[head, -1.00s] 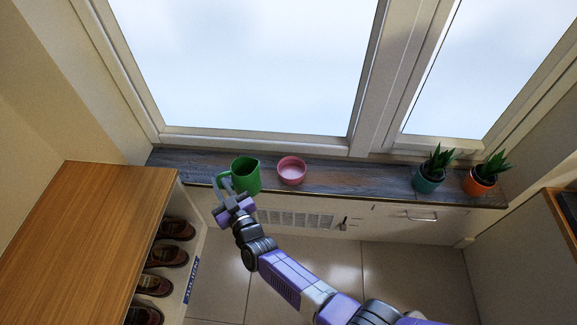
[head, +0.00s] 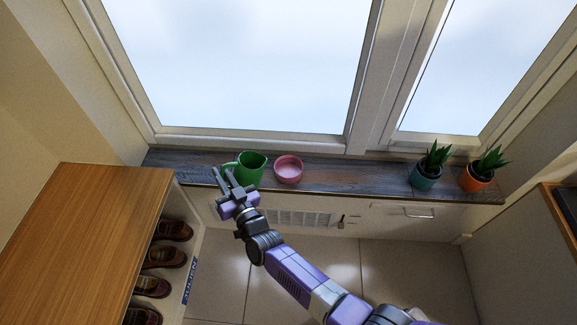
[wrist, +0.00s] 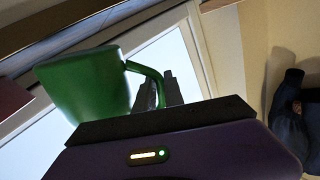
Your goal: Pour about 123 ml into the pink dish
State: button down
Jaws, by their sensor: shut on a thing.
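The green jug (head: 251,170) is at the sill, just left of the pink dish (head: 289,169). My gripper (head: 231,178) is at the jug's left side, shut on its handle. The wrist view shows the jug (wrist: 85,85) large, with its handle between my two fingers (wrist: 158,92); the jug looks tilted in that picture. The pink dish stands upright on the sill, its open top showing a pale pink inside. I cannot see the jug's contents or tell any liquid in the dish. A pinkish edge (wrist: 10,98) at the wrist view's left looks like the dish.
The dark wooden sill (head: 345,178) runs under the window, bare right of the dish. Potted plants in a teal pot (head: 425,177) and an orange pot (head: 474,179) stand at its right end. A wooden shoe cubby (head: 85,225) is at the left.

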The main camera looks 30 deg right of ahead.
aim_at(234, 163)
jog(key=shift+s+d+r+m+t+b, duration=0.15)
jog(key=shift+d+r+m+b, duration=0.15)
jog(key=shift+d+r+m, duration=0.25)
jog(key=shift+s+d+r+m+t+b, duration=0.15)
jog(key=shift+d+r+m+b, duration=0.15)
jog(key=shift+d+r+m, duration=0.25)
jog(key=shift+d+r+m+b, duration=0.25)
jog(key=shift+d+m+b, duration=0.6)
jog(key=shift+m, duration=0.25)
jog(key=shift+s+d+r+m+t+h+b, duration=0.15)
jog(key=shift+d+r+m+h+b, duration=0.2)
jog(key=shift+m, duration=0.4)
jog(key=shift+d+r+m+t+h+b, duration=0.15)
jog(key=shift+d+r+m+b, duration=0.25)
jog(key=shift+m, duration=0.35)
jog(key=shift+d+m, duration=0.25)
jog(key=shift+m, duration=0.15)
jog(key=shift+s+d+r+m+h, duration=0.1)
jog(key=shift+d+r+m+h, duration=0.4)
jog(key=shift+m, duration=0.3)
jog(key=shift+s+d+r+m+h, duration=0.15)
jog(key=shift+d+r+m+h, duration=0.15)
jog(key=shift+d+r+m, duration=0.8)
jog(key=shift+s+d+m+b, duration=0.1)
jog(key=shift+d+m+b, duration=0.25)
jog(key=shift+m, duration=0.15)
